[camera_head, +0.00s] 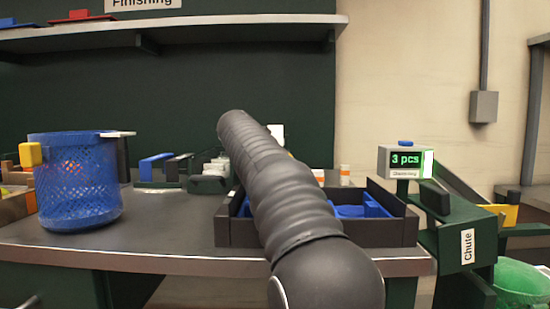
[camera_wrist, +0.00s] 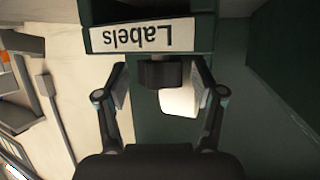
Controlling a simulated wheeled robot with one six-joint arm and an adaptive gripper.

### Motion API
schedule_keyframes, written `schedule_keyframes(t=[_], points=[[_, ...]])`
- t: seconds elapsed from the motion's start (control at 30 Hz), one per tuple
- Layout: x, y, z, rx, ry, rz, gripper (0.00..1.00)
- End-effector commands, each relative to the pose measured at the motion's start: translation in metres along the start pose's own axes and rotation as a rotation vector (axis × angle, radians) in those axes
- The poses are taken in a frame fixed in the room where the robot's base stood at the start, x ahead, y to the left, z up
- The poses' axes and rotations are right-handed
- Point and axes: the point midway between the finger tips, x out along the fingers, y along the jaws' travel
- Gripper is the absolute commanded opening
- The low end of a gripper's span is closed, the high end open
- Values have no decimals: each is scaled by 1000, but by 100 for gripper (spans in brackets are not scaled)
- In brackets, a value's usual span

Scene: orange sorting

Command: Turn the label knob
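In the wrist view, a dark knob (camera_wrist: 162,73) sits just under a white sign reading "Labels" (camera_wrist: 140,36), which appears upside down. My gripper (camera_wrist: 161,84) is open, with one finger on each side of the knob. Gaps show between the fingers and the knob. A small white piece (camera_wrist: 180,102), perhaps a label, shows beside the knob, between the fingers. In the head view my arm hides the gripper and the knob.
A dark tray (camera_head: 398,228) with blue dividers lies on the table (camera_head: 170,237) under my arm. A blue mesh basket (camera_head: 80,205) stands at left. A display reading "3 pcs" (camera_head: 405,160) stands at right by the chute (camera_head: 467,245). A shelf (camera_head: 200,29) runs above.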

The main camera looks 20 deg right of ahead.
Motion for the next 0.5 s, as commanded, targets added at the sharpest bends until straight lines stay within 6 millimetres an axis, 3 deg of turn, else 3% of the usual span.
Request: schedule_keyframes(t=[0.27,0.5], points=[[-6,-1,0,-1,0,-2,68],[-45,-1,0,0,1,-5,68]])
